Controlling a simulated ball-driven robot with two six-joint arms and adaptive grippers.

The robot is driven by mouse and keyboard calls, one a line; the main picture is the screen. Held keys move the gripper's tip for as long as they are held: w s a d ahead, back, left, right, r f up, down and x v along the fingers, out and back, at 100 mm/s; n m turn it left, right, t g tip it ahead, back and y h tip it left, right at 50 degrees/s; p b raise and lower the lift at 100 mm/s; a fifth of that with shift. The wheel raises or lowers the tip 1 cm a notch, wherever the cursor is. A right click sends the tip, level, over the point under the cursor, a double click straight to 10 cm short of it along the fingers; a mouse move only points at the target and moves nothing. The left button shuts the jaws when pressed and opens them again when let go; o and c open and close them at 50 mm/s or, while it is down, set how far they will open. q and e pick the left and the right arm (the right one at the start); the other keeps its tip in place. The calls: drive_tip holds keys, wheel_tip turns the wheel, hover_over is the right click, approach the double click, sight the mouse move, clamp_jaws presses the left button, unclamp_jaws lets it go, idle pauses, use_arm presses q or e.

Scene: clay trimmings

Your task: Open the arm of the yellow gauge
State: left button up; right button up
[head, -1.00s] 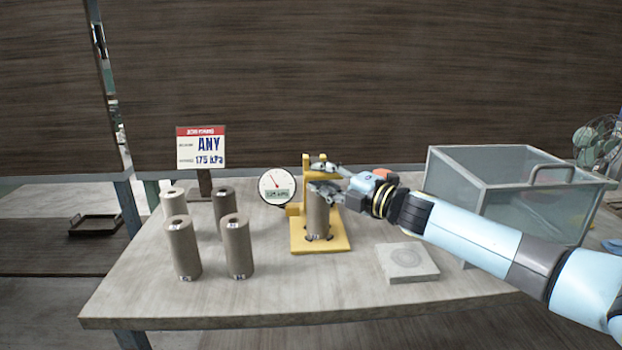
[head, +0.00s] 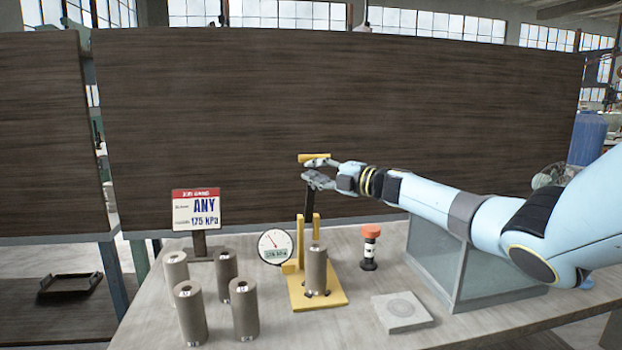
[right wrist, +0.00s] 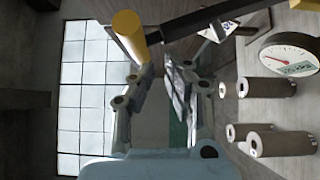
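The yellow gauge (head: 322,298) stands mid-table with a grey-brown cylinder (head: 316,272) upright on its base. Its round dial (head: 276,245) is on the left side. The gauge's dark arm (head: 309,202) points nearly straight up from the yellow post, with a yellow handle (head: 312,157) across its top. My right gripper (head: 312,172) is at the handle's height, its two fingers apart. The right wrist view shows the open fingers (right wrist: 160,88) with nothing between them; the handle (right wrist: 128,28) is beyond one finger, and I cannot tell whether they touch. My left gripper is out of view.
Several loose cylinders (head: 244,308) stand left of the gauge. A sign (head: 195,209) reading ANY 175 kPa stands behind them. An orange-topped black post (head: 370,248), a flat grey block (head: 403,312) and a clear bin (head: 440,262) are to the right, the bin under my right arm.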

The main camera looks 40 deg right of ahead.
drive_tip(key=shift+o, duration=1.1)
drive_tip(key=shift+s+d, duration=0.15)
drive_tip(key=shift+d, duration=0.1)
drive_tip(key=shift+o, duration=1.1)
drive_tip(key=shift+s, duration=0.15)
drive_tip(key=shift+o, duration=0.5)
drive_tip(key=shift+a+r, duration=0.1)
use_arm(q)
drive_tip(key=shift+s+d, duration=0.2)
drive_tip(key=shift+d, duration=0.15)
use_arm(e)
drive_tip(key=v, duration=1.1)
drive_tip(key=shift+s, duration=0.4)
